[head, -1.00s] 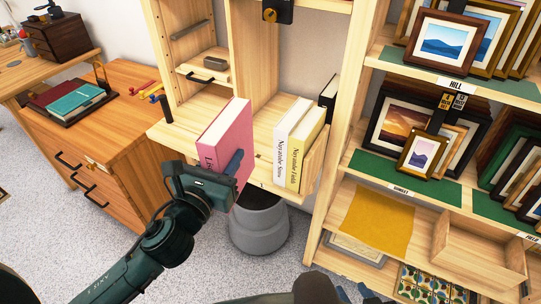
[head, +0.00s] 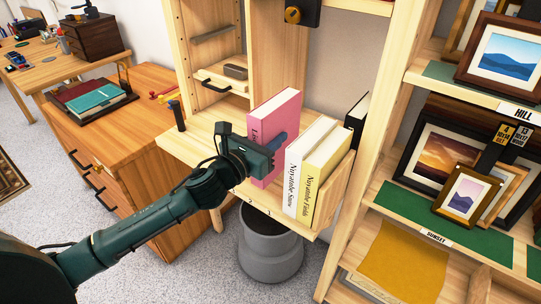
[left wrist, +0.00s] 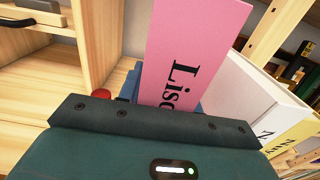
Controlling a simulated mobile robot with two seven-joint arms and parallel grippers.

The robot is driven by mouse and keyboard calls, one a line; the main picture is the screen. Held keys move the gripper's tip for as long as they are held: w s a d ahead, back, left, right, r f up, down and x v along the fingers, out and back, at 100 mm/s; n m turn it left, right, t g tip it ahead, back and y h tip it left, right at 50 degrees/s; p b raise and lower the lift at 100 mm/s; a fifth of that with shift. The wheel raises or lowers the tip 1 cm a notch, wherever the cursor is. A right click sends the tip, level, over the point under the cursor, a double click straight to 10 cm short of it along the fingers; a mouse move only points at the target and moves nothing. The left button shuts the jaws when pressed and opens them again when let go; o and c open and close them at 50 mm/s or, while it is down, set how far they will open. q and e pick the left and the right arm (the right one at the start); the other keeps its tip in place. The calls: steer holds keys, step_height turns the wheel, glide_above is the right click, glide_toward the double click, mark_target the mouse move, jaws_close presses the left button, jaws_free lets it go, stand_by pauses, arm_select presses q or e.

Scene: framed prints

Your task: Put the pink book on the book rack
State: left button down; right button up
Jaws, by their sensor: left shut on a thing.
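The pink book (head: 279,111) stands upright at the wooden book rack (head: 190,146), just left of a white book (head: 307,158) and a yellow book (head: 327,174). My left gripper (head: 262,150) is shut on the pink book near its lower spine. In the left wrist view the pink book (left wrist: 192,45) rises from the jaws, with the white book (left wrist: 258,90) close on its right. My right gripper is not in view.
A grey bin (head: 270,247) stands under the rack. A shelf unit with framed prints (head: 502,57) is at the right. A wooden cabinet with a tray (head: 92,97) is at the left. Shelf room is free left of the pink book.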

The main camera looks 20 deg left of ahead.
arm_select(q)
step_height(320, 180, down, 4)
steer(key=shift+r+b, duration=0.25)
steer(key=shift+b, duration=0.35)
steer(key=shift+f, duration=0.1)
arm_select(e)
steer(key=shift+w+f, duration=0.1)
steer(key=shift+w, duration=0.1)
arm_select(q)
steer(key=c, duration=1.4)
jaws_free()
steer(key=shift+f, duration=0.25)
steer(key=o, duration=0.4)
steer(key=shift+o, duration=0.2)
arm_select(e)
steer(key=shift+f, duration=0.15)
arm_select(q)
steer(key=shift+r, duration=0.15)
